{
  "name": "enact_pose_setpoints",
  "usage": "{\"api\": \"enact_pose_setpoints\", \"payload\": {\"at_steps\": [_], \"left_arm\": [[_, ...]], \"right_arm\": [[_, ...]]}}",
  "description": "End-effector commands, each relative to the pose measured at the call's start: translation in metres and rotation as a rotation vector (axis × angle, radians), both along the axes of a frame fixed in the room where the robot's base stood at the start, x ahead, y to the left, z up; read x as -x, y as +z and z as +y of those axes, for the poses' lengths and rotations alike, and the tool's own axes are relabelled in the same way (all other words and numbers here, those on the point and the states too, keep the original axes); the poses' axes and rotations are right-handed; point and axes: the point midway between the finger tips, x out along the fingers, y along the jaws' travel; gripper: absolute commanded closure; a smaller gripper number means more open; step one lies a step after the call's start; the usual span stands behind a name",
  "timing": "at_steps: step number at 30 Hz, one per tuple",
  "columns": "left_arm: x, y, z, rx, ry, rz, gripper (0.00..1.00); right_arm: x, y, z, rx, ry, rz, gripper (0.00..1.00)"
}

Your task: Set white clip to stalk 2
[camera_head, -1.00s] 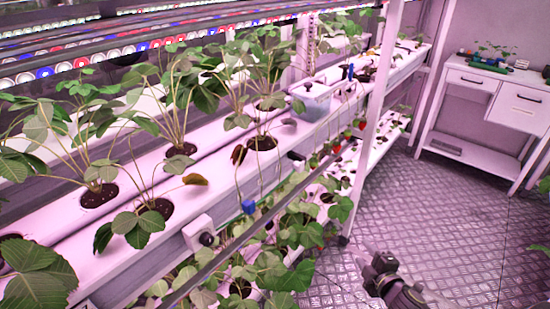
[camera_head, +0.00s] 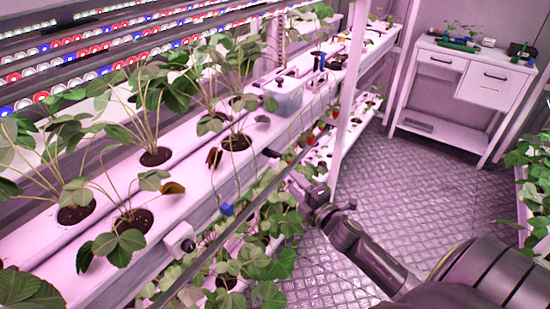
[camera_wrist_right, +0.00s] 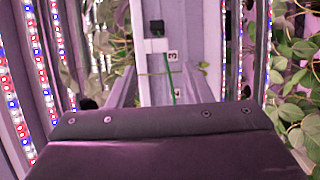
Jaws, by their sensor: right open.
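My right gripper (camera_head: 292,174) reaches in from the lower right, with its tip close to the front edge of the plant rack. In the right wrist view its two fingers (camera_wrist_right: 157,84) stand apart, with nothing clearly held between them. Ahead of them is a small white block (camera_wrist_right: 156,46) below a black square; I cannot tell if it is the white clip. A thin green stalk (camera_wrist_right: 171,82) runs down from beside it. A blue clip (camera_head: 227,209) sits on a stalk hanging at the rack's front. Stalk 2 cannot be singled out.
A label reading 3 (camera_wrist_right: 173,57) is beside the white block. Leaves and red berries hang near the gripper. A white upright post (camera_head: 350,95) rises behind it. A white cabinet (camera_head: 462,85) stands at the back right; floor between is clear.

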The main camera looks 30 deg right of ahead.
Motion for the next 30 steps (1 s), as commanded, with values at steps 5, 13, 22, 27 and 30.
{"api": "enact_pose_setpoints", "payload": {"at_steps": [5,13,22,27,30], "left_arm": [[0.000,0.018,0.000,0.000,0.000,0.000,0.71],[0.000,0.029,0.001,-0.001,0.000,0.000,0.71],[0.000,0.030,0.001,-0.001,0.000,0.000,0.71],[0.000,0.031,0.001,-0.001,0.000,0.000,0.71],[0.000,0.031,0.001,-0.001,0.000,0.001,0.71]], "right_arm": [[-0.028,0.004,0.000,-0.001,0.000,-0.001,0.55],[-0.071,0.002,0.000,0.000,0.000,-0.001,0.55],[-0.103,0.000,0.000,0.000,0.000,0.000,0.55],[-0.108,-0.001,0.000,0.000,0.000,0.001,0.55],[-0.108,-0.001,0.000,0.000,0.000,0.001,0.55]]}}
